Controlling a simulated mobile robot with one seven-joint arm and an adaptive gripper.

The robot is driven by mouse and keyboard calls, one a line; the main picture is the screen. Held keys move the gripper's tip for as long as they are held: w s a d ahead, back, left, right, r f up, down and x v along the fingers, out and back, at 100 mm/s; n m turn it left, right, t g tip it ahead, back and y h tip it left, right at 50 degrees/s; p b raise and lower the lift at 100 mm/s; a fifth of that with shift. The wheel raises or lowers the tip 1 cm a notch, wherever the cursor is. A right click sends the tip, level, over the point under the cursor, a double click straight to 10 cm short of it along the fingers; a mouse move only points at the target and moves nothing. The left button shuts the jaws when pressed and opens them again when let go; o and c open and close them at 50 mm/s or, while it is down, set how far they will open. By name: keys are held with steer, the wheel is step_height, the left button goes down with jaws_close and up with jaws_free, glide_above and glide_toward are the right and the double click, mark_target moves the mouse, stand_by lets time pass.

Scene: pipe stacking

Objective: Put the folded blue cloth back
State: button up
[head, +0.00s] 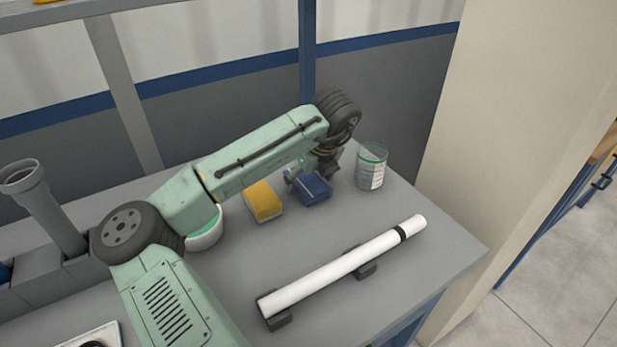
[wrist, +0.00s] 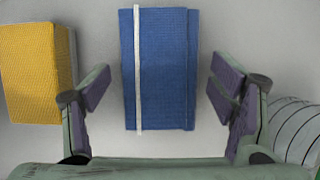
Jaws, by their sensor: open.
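The folded blue cloth (head: 313,188) lies on the grey table, between a yellow block and a clear cup. In the wrist view the blue cloth (wrist: 165,68) is a neat rectangle with a white stripe along its left side. My gripper (head: 303,178) is at the cloth's back edge in the head view. In the wrist view my gripper (wrist: 160,95) is open, with one finger on each side of the cloth and a gap on both sides. Neither finger touches it in that view. My arm hides part of the table behind.
The yellow sponge-like block (head: 263,201) lies left of the cloth; the clear cup (head: 371,166) stands right. A white pipe (head: 345,266) rests on dark supports in front. A white bowl (head: 206,232) is partly behind my arm. A grey pipe (head: 42,205) stands at left.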

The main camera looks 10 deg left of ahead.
steer(key=b+v, duration=0.2)
steer(key=v, duration=1)
